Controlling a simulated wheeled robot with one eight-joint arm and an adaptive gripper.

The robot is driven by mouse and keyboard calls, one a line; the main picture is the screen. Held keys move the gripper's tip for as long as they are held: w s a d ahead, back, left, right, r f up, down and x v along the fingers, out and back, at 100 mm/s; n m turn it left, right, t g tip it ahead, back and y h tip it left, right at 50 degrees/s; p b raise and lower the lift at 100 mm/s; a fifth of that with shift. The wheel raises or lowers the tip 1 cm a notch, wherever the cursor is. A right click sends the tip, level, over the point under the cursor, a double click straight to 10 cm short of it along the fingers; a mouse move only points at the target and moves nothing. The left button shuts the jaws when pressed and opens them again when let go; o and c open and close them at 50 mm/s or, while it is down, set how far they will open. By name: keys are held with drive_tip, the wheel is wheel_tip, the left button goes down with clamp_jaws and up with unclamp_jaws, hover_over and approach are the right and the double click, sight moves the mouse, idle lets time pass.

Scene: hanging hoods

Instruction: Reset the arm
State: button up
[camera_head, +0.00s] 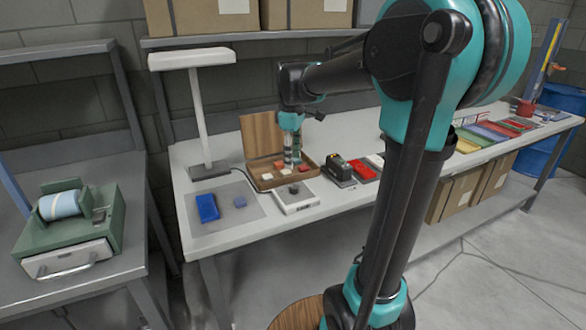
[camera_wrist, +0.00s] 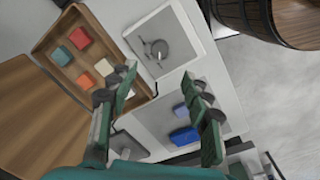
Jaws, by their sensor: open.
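My gripper (camera_wrist: 158,88) is open and empty, with its two fingers spread apart in the wrist view. In the head view my gripper (camera_head: 291,158) points down over the open wooden box (camera_head: 262,186) on the workbench. My arm reaches out over the bench from the right. How high the fingertips are above the blocks is hard to tell.
A blue block (camera_head: 207,208) lies on a grey mat (camera_head: 235,218) at the left. A white lamp (camera_head: 200,110) stands behind. A label printer (camera_head: 338,168) and coloured trays (camera_head: 490,132) are to the right.

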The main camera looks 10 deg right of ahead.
drive_tip(key=shift+r, duration=0.6)
drive_tip(key=shift+s, duration=0.1)
drive_tip(key=s+d+f+m, duration=0.1)
drive_tip(key=s+f, duration=0.1)
drive_tip(key=f, duration=0.1)
drive_tip(key=s+d+f+m+t, duration=0.1)
drive_tip(key=s+f+m, duration=0.1)
drive_tip(key=s+f, duration=0.1)
drive_tip(key=s+d+f+m, duration=0.1)
drive_tip(key=s+f+m, duration=0.1)
drive_tip(key=f, duration=0.1)
drive_tip(key=shift+s+d+f+t, duration=0.2)
drive_tip(key=shift+s+f+t, duration=0.1)
drive_tip(key=s+d+f+m+t, duration=0.2)
drive_tip(key=s+f+m, duration=0.5)
drive_tip(key=s+f, duration=0.3)
drive_tip(key=shift+s+d+f, duration=0.35)
drive_tip(key=shift+s, duration=0.4)
